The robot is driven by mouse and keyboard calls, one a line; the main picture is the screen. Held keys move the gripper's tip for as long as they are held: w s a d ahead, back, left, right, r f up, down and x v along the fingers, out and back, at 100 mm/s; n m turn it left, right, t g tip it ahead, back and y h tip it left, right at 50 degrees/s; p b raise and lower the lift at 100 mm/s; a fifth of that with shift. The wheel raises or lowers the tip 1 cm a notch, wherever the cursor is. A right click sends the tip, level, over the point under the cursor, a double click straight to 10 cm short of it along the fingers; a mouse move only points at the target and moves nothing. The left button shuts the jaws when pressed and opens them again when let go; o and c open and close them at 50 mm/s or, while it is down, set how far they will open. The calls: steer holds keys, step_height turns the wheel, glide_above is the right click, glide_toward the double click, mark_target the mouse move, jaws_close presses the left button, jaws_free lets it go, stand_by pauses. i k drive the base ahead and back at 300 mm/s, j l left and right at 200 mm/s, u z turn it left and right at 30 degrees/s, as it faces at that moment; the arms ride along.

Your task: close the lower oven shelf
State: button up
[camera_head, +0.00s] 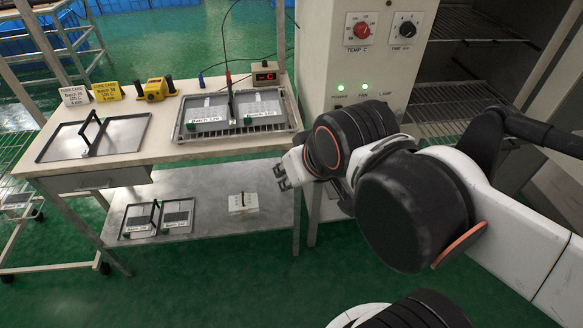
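The oven stands at the right, its pale control panel (362,45) facing me and its dark chamber open beside it. The lower oven shelf, a wire rack (446,101), shows inside the chamber below an upper wire rack (472,22). My arm hides the lower rack's front and part of its right side, so I cannot tell how far it is pulled out. My gripper (282,178) points left, below the bench edge and left of the oven. Its two dark fingertips are apart with nothing between them. It is not touching either rack.
A bench (190,149) at the left holds a metal tray (180,134) with labelled plates, a yellow device (155,90) and cards. Its lower shelf (210,195) holds small plates and a white stack (243,202). Green floor (220,285) is clear in front.

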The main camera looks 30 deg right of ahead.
mark_target(446, 83)
steer(key=z, duration=1.9)
steer(key=i+l, duration=0.1)
steer(key=l, duration=0.2)
steer(key=i+l, duration=0.15)
steer(key=i+l+u, duration=0.1)
steer(key=l, duration=0.3)
steer(key=z, duration=0.2)
steer(key=u, duration=0.2)
